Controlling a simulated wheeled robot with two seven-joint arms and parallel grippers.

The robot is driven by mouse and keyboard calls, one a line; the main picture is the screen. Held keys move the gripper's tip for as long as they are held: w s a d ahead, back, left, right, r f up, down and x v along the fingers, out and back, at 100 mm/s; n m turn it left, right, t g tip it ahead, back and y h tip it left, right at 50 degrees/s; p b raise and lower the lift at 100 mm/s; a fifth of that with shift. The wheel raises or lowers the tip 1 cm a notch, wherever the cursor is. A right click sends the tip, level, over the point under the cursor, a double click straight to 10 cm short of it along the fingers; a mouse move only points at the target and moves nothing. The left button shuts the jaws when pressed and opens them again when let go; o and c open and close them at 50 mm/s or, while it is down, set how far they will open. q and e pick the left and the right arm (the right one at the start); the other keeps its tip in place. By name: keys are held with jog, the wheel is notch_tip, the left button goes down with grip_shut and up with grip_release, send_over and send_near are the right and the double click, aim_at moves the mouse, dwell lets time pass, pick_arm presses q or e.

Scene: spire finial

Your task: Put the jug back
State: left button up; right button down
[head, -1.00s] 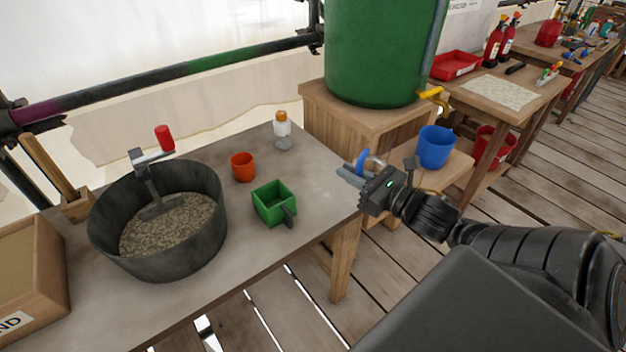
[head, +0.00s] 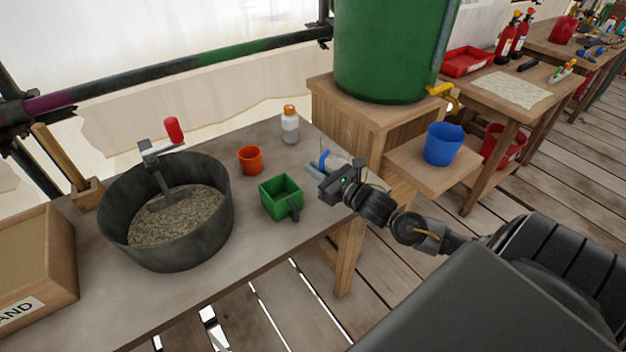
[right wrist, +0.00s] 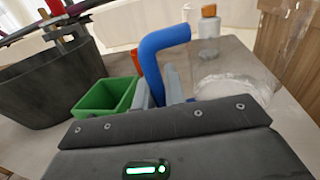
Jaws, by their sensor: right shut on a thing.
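My right gripper (head: 325,180) is shut on the blue handle (right wrist: 165,42) of a clear, see-through jug. The handle also shows in the head view (head: 324,159), just beyond the fingers. In the right wrist view the jug's clear body (right wrist: 235,88) is faint, to the right of the handle. In the head view the gripper mostly covers the jug, at the right end of the grey table (head: 240,238). I cannot tell whether the jug touches the table. My left gripper is not in view.
A green scoop (head: 281,198), an orange cup (head: 250,160) and an orange-capped bottle (head: 290,126) stand left of the gripper. A dark mixing tub (head: 165,225) stands farther left. A blue bucket (head: 443,146) sits on a wooden shelf (head: 410,163) under the green tank (head: 390,50).

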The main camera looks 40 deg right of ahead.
jog(key=shift+w+f, duration=0.3)
jog(key=shift+f, duration=0.1)
jog(key=shift+w+f, duration=0.2)
notch_tip(320, 180, down, 2)
jog(key=shift+w+a+f, duration=0.1)
jog(key=shift+f, duration=0.5)
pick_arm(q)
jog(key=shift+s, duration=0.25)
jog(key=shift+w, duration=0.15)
pick_arm(e)
jog(key=shift+f, duration=0.1)
jog(key=c, duration=1.5)
grip_release()
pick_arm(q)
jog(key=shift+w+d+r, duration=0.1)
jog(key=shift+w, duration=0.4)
pick_arm(e)
jog(key=shift+o, duration=0.2)
